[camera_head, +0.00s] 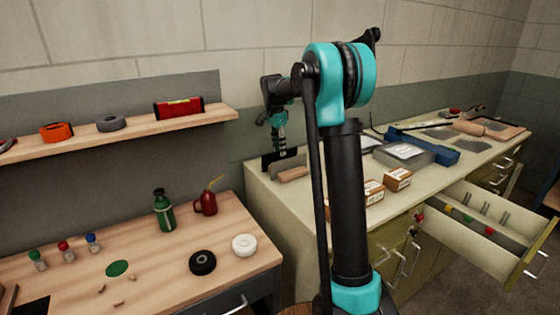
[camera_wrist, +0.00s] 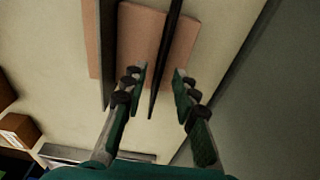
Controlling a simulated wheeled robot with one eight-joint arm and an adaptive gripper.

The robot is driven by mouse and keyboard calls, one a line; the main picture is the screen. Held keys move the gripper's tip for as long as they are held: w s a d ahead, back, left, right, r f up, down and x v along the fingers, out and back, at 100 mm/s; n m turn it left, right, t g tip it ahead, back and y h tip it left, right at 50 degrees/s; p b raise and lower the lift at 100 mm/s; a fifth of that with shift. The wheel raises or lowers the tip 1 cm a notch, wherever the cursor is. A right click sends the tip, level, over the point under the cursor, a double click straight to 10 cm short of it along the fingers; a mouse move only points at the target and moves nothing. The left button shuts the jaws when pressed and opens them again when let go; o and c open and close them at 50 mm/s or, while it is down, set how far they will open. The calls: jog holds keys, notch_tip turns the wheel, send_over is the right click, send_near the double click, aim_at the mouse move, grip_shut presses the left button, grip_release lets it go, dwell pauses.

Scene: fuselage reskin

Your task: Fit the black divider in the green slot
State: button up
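The black divider (camera_head: 266,164) stands upright at the left end of the long bench. In the wrist view it shows edge-on as a thin dark strip (camera_wrist: 166,50). My gripper (camera_head: 279,150) points down above it. In the wrist view my gripper (camera_wrist: 160,73) is open, with one finger on each side of the black strip and gaps visible. The open drawer (camera_head: 530,262) at the right has small coloured marks inside, among them a green one (camera_head: 468,218) that seems to mark the green slot. The slot itself is too small to make out.
A grey panel (camera_wrist: 108,50) stands close beside the black divider, with a brown block (camera_head: 294,174) at their base. Small boxes (camera_head: 397,179), a grey case (camera_head: 404,152) and a blue tool (camera_head: 440,152) lie further right. The open drawer juts out from the bench.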

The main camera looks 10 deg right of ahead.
aim_at(280, 159)
jog(key=shift+w+d+f, duration=0.1)
jog(key=shift+d+f, duration=0.05)
jog(key=shift+f, duration=1)
grip_shut()
jog(key=shift+r, duration=0.1)
